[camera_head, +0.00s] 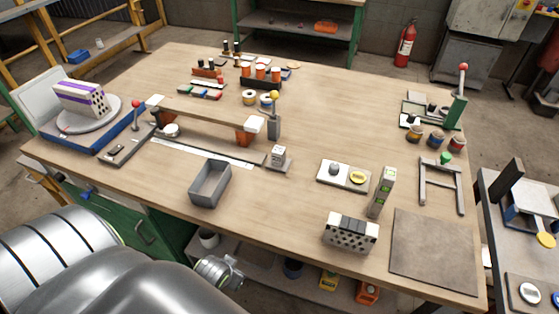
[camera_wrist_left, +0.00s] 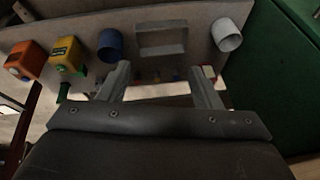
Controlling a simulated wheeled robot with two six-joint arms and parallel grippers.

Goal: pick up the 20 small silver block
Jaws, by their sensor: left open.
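A small silver-grey block (camera_head: 278,153) with a dark mark on its face stands on a grey base (camera_head: 276,166) near the middle of the wooden table. I cannot read a number on it. My left gripper (camera_wrist_left: 160,70) shows in the left wrist view with its two fingers apart and nothing between them. It faces the lower shelf under the table, well away from the block. In the head view my left arm fills the lower left, and its gripper fingers cannot be made out. My right gripper is not in view.
A grey open tray (camera_head: 210,184) stands left of the block. A perforated brick (camera_head: 351,233), a green-marked upright level (camera_head: 381,192) and a brown mat (camera_head: 434,250) lie to the right. A blue pot (camera_wrist_left: 110,45) and a yellow box (camera_wrist_left: 66,54) stand on the shelf.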

